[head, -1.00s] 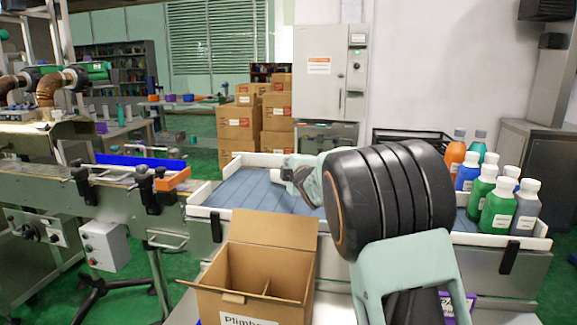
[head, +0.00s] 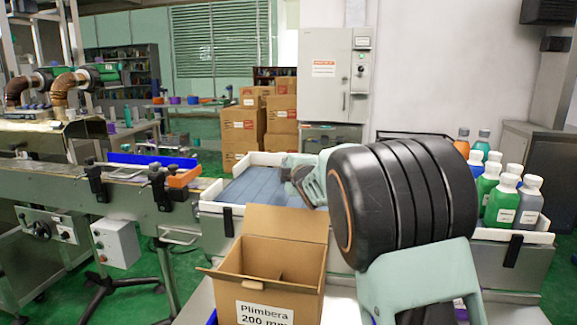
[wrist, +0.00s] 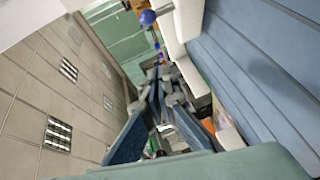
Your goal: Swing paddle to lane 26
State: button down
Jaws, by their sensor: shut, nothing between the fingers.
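My gripper (wrist: 163,76) shows in the wrist view as grey linkages, with its fingers together and empty. In the head view it is partly hidden behind my arm, above the blue-slatted table (head: 243,186). To its left, a conveyor (head: 60,160) carries a blue rail (head: 150,160) and an orange piece (head: 185,177) at its near end. I cannot tell which part is the paddle. No lane number is legible. A blue ball (wrist: 148,17) shows at the top of the wrist view, apart from my fingers.
An open cardboard box (head: 262,262) stands in front of the blue-slatted table. Several bottles (head: 503,203) stand at the table's right end. A grey control box (head: 117,243) hangs below the conveyor. The table's left part is clear.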

jog(key=a+v, duration=0.2)
jog(key=v, duration=0.5)
jog(key=shift+s+d, duration=0.4)
jog(key=shift+s, duration=0.2)
jog(key=shift+r, duration=0.1)
